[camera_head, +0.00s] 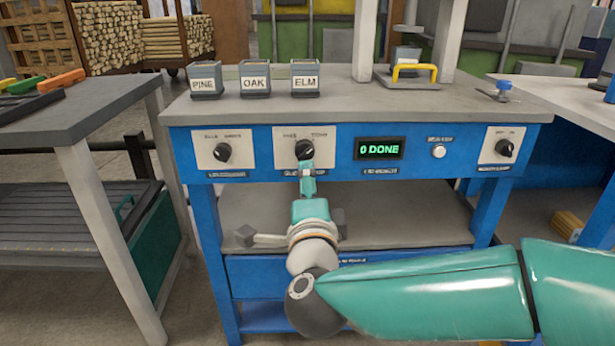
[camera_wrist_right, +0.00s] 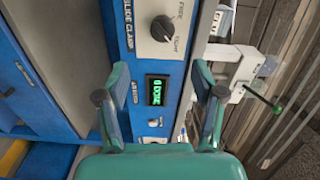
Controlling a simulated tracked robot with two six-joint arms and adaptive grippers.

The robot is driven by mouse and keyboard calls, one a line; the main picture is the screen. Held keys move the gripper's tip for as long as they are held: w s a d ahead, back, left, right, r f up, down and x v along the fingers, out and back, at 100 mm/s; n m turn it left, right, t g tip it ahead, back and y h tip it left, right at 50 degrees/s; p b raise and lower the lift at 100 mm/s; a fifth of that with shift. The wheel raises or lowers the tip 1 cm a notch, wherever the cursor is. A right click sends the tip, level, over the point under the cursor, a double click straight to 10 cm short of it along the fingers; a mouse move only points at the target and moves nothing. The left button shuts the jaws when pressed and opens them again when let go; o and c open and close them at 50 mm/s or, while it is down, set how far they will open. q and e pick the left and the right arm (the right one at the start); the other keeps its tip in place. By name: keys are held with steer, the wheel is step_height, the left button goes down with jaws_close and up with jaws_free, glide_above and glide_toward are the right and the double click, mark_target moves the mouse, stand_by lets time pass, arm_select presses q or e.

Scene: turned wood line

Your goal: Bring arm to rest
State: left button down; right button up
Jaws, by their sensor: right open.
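My right arm comes in from the right in the head view, and its gripper (camera_head: 307,178) is in front of the blue front panel (camera_head: 345,178), just below the middle black knob (camera_head: 304,149). In the right wrist view the gripper (camera_wrist_right: 160,82) is open, its two teal fingers apart with nothing held between them. The green "0 DONE" display (camera_wrist_right: 156,89) shows between the fingers, and the middle knob (camera_wrist_right: 163,29) lies beyond them. Whether a fingertip touches the panel cannot be told. My left gripper is not in view.
The bench top (camera_head: 330,107) carries small bins marked PINE (camera_head: 205,82), OAK (camera_head: 254,80) and ELM (camera_head: 305,79), and a yellow-handled plate (camera_head: 409,82). Two more knobs, left (camera_head: 221,152) and right (camera_head: 504,148), and a white button (camera_head: 438,151) stick out from the panel. Side tables flank the bench.

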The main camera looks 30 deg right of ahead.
steer(key=shift+s+a, duration=0.15)
steer(key=shift+s, duration=0.15)
